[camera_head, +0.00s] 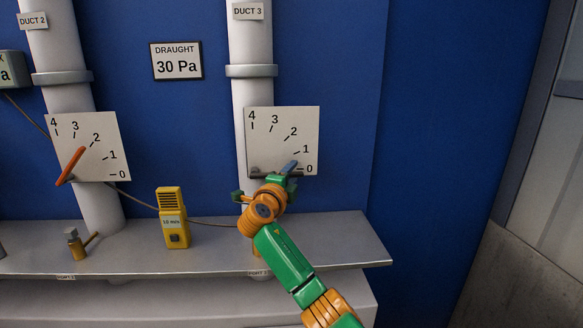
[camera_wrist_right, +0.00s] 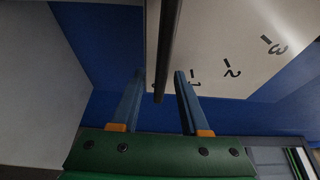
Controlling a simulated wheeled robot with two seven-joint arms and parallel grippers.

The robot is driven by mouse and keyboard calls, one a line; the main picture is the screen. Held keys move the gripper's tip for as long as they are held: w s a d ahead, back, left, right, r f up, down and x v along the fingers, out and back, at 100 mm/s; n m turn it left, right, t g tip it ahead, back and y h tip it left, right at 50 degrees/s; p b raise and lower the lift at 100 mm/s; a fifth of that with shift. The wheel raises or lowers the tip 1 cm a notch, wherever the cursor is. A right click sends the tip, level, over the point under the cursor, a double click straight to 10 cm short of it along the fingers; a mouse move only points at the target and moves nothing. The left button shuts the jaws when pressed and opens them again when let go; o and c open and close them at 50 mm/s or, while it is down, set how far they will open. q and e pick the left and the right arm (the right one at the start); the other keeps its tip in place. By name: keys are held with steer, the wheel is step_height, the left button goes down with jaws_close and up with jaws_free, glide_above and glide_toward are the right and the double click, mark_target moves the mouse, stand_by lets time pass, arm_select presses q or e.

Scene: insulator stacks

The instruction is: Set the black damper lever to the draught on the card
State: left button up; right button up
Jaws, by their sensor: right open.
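The black damper lever (camera_head: 257,172) is on the white scale plate (camera_head: 272,140) of the DUCT 3 pipe, marked 0 to 4. It lies about level along the plate's lower edge, towards 0; my gripper partly hides it. In the right wrist view the lever (camera_wrist_right: 169,45) runs between my two blue fingers. My right gripper (camera_head: 290,168) is open around it, with a gap visible on each side. The draught card (camera_head: 177,61) on the blue wall reads 30 Pa. My left gripper is not in view.
DUCT 2 has a similar plate (camera_head: 105,135) with an orange lever (camera_head: 71,165) pointing up between 2 and 3. The shelf's right end is clear.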

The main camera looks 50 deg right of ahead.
steer(key=shift+d, duration=0.1)
steer(key=shift+c, duration=0.4)
jaws_close()
stand_by(1.0)
